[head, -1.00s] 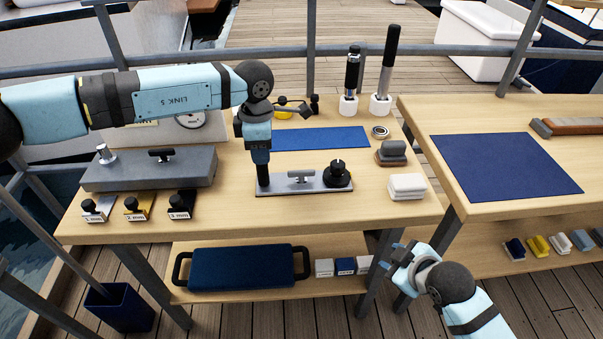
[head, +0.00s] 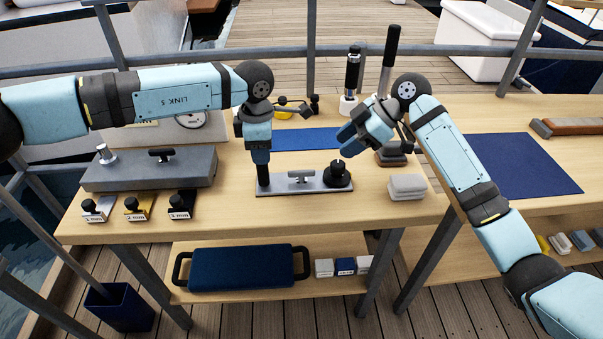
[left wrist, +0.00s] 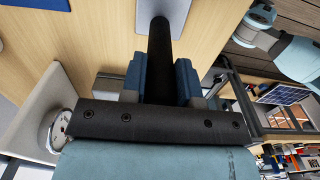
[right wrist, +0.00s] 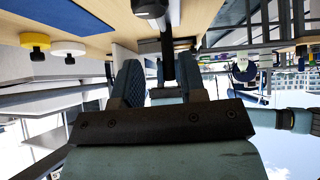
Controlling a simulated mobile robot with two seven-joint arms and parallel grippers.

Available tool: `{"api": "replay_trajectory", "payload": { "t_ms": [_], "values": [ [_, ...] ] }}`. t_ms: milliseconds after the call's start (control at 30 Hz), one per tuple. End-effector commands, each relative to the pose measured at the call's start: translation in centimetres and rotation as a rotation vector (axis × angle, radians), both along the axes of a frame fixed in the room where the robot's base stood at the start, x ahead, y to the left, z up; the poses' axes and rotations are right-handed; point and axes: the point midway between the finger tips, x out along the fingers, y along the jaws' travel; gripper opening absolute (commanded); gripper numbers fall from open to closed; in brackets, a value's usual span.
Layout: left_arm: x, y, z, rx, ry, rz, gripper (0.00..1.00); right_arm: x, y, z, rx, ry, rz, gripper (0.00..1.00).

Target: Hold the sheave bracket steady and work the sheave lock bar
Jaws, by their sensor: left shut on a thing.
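The sheave bracket appears to be the flat metal plate (head: 275,190) on the left bench. It bears a small T-shaped handle (head: 301,175) at its middle, which may be the lock bar, and a round black knob (head: 337,177) at its right end. My left gripper (head: 262,165) points down and is shut on the black post (left wrist: 160,50) at the plate's left end. My right gripper (head: 352,138) is above and right of the knob, its fingers apart. In the right wrist view, a dark upright shape (right wrist: 167,45) shows between or beyond the fingers; contact cannot be told.
A grey slab (head: 135,175) with a handle and three labelled stamps (head: 138,208) are at the left. Pale blocks (head: 407,187) lie right of the bracket, and a blue mat (head: 315,138) lies behind it. Upright tools (head: 352,70) stand at the back.

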Motion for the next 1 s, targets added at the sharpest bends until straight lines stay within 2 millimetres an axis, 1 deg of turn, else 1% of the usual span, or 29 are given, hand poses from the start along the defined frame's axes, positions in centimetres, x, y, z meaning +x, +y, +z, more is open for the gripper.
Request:
{"api": "replay_trajectory", "payload": {
  "t_ms": [100, 267, 700, 900, 1000],
  "values": [
    [-0.1, 0.0, -0.2, 0.001, 0.003, -0.001, 0.05, 0.5, 1.0, 0.5, 0.034, 0.028, 0.016, 0.38],
    [-0.1, 0.0, -0.2, 0.001, 0.003, -0.001, 0.05, 0.6, 1.9, -0.1, 0.042, 0.036, 0.018, 0.38],
    [-0.1, 0.0, -0.2, 0.001, 0.003, -0.001, 0.05, 0.5, 6.4, -4.6, 0.041, 0.034, 0.017, 0.38],
    [-0.1, 0.0, -0.2, 0.001, 0.003, -0.001, 0.05, 0.5, 8.2, -6.5, 0.040, 0.033, 0.018, 0.38],
    [-0.1, 0.0, -0.2, 0.001, 0.003, -0.001, 0.05, 0.5, 8.8, -7.2, 0.040, 0.034, 0.017, 0.38]
  ]
}}
